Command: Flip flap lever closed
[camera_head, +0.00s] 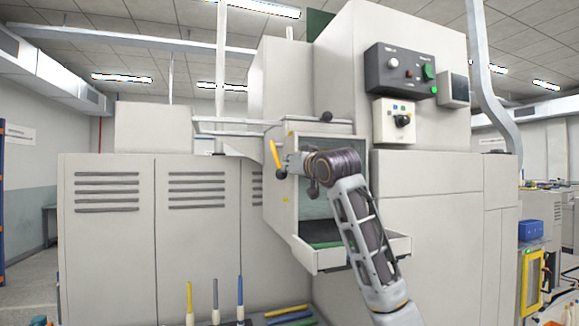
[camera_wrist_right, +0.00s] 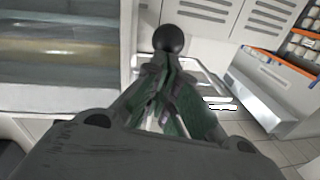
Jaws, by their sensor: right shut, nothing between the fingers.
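A yellow lever (camera_head: 275,155) with a dark end sits on the left side of the machine's open-fronted compartment (camera_head: 318,205). A pale bar above the compartment carries a black ball knob (camera_head: 327,116). My right gripper (camera_head: 284,160) is beside the yellow lever, shut and empty, with its arm crossing in front of the compartment. In the right wrist view its closed fingers (camera_wrist_right: 165,65) point at a black ball (camera_wrist_right: 170,40), overlapping its lower edge; I cannot tell whether they touch or which knob this is. My left gripper is out of view.
A pale tray (camera_head: 309,258) juts out below the compartment, partly behind my right arm. A control box (camera_head: 400,72) and rotary switch box (camera_head: 396,122) are at upper right. Several coloured upright rods (camera_head: 240,297) stand at the bottom.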

